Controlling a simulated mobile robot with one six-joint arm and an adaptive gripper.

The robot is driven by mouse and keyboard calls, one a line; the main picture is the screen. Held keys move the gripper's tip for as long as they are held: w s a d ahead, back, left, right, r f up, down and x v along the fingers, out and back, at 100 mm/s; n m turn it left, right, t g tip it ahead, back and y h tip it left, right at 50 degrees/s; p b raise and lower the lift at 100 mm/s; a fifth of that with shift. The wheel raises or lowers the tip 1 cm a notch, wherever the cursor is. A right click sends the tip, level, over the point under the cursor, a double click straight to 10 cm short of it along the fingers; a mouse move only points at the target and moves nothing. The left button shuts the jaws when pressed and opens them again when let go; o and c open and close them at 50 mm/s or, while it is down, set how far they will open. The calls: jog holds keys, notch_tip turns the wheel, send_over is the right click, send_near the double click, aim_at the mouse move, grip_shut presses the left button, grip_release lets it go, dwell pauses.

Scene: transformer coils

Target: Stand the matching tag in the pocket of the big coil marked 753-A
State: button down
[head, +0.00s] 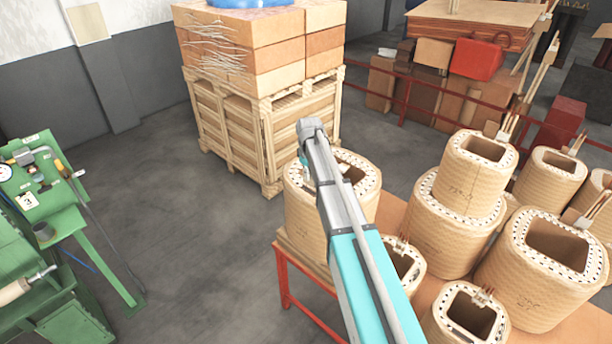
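Several big wound coils with tan wrapping and rectangular openings stand on the table. One coil (305,215) at the table's back left is partly covered by my arm. Another coil (468,185) stands on top of a larger coil (440,240) and has dark handwriting on its side. A big coil (530,290) at the right also bears faint writing. I cannot read 753-A on any of them. I cannot make out a tag or a pocket. My arm reaches over the back-left coil. A small part of my gripper (304,160) shows below the arm's end, its fingers unclear.
The orange-topped table (392,214) has red legs and is crowded with coils, including smaller ones in front. A wooden crate (235,125) with stacked boxes stands behind. A green machine (45,190) is at the left. Grey floor between them is clear.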

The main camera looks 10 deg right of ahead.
aim_at(308, 186)
jog(key=shift+f+b, duration=2.7)
jog(key=shift+f, duration=0.15)
jog(key=shift+s+f, duration=0.1)
jog(key=shift+s, duration=0.2)
jog(key=c, duration=0.9)
grip_release()
jog(key=shift+s, duration=0.1)
jog(key=shift+o, duration=0.9)
jog(key=shift+w+f, duration=0.15)
jog(key=shift+w, duration=0.1)
jog(key=shift+w, duration=0.2)
jog(key=shift+r, duration=0.25)
